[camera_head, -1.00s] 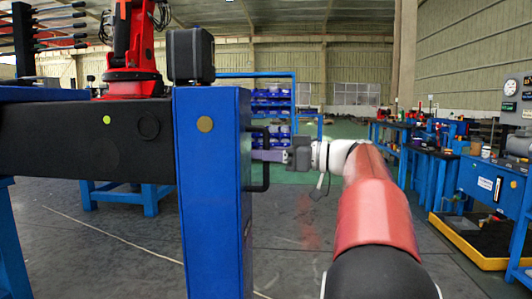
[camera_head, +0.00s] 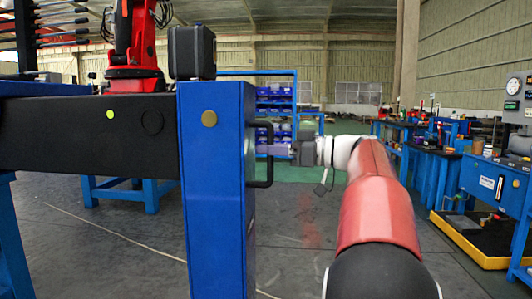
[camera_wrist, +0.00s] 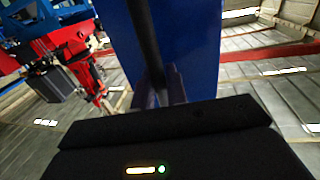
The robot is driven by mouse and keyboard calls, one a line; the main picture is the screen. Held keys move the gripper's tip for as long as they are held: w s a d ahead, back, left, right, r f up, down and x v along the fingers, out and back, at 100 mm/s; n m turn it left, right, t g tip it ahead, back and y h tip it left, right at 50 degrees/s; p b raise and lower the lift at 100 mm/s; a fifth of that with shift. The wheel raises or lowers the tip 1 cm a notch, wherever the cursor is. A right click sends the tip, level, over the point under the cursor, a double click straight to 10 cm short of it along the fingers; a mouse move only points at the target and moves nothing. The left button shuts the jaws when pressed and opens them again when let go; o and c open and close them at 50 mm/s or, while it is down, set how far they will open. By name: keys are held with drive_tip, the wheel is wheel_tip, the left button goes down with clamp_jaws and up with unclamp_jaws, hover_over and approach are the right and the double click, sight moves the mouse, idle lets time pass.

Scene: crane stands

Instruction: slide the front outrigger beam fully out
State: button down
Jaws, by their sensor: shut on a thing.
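A black horizontal beam (camera_head: 70,137) runs in from the left to a blue upright post (camera_head: 212,190), which bears a black bar handle (camera_head: 266,182) on its right side. I cannot tell how far the outrigger beam is out. My gripper (camera_head: 271,149) reaches the handle from the right and is shut on its upright bar. In the wrist view, the fingers of my gripper (camera_wrist: 159,85) close around the black handle (camera_wrist: 145,35) in front of the blue post (camera_wrist: 195,50). The fingertips are partly hidden by the bar.
A black box (camera_head: 192,52) sits at the post's top, beside a red crane column (camera_head: 135,45). Blue workbenches (camera_head: 490,180) and a yellow-edged tray (camera_head: 480,240) stand at the right. Open grey floor (camera_head: 295,220) lies right of the post.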

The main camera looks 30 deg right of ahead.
drive_tip(key=shift+s+d+h, duration=0.3)
drive_tip(key=shift+s+d, duration=0.25)
drive_tip(key=shift+d, duration=0.3)
drive_tip(key=c, duration=1.5)
unclamp_jaws()
drive_tip(key=shift+d, duration=0.1)
drive_tip(key=v, duration=0.7)
drive_tip(key=shift+s+d, duration=0.2)
drive_tip(key=shift+s, duration=0.2)
drive_tip(key=shift+f, duration=0.1)
